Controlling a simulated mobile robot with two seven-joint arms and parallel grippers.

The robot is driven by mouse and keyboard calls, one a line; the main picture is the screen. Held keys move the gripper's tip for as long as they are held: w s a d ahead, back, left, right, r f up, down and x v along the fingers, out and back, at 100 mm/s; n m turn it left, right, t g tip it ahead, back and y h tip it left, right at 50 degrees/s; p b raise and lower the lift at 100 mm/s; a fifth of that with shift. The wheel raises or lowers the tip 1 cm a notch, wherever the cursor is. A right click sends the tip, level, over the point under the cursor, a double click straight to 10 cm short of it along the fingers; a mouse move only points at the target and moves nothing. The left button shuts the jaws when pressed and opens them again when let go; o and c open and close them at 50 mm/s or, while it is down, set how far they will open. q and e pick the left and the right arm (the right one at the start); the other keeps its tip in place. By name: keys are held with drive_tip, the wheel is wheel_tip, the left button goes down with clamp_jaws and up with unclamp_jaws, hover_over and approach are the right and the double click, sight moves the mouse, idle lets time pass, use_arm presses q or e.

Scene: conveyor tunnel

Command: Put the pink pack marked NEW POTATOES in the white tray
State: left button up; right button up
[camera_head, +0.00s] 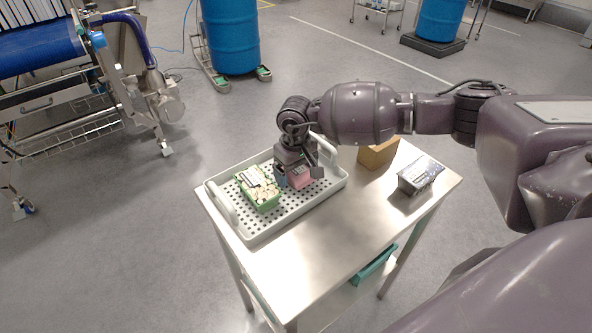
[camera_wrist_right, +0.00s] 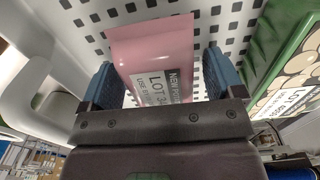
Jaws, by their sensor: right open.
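The pink pack (camera_head: 301,179) marked NEW POTATOES is in the white perforated tray (camera_head: 287,211), toward its right end and partly hidden by my right gripper (camera_head: 297,178). In the right wrist view the pink pack (camera_wrist_right: 152,58) sits between the two blue-padded fingers, with its label toward the camera. My right gripper is open around it, with a visible gap at the right finger. The tray's perforated floor shows behind the pack. My left gripper is not in view.
A green pack (camera_head: 260,188) stands in the tray left of the pink pack. A brown box (camera_head: 379,153) and a dark pack (camera_head: 420,175) are on the steel table (camera_head: 345,215), right of the tray. The table's front middle is clear.

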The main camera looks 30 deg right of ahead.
wheel_tip(320, 180, up, 12)
drive_tip(key=shift+r, duration=0.15)
idle(0.3)
idle(0.5)
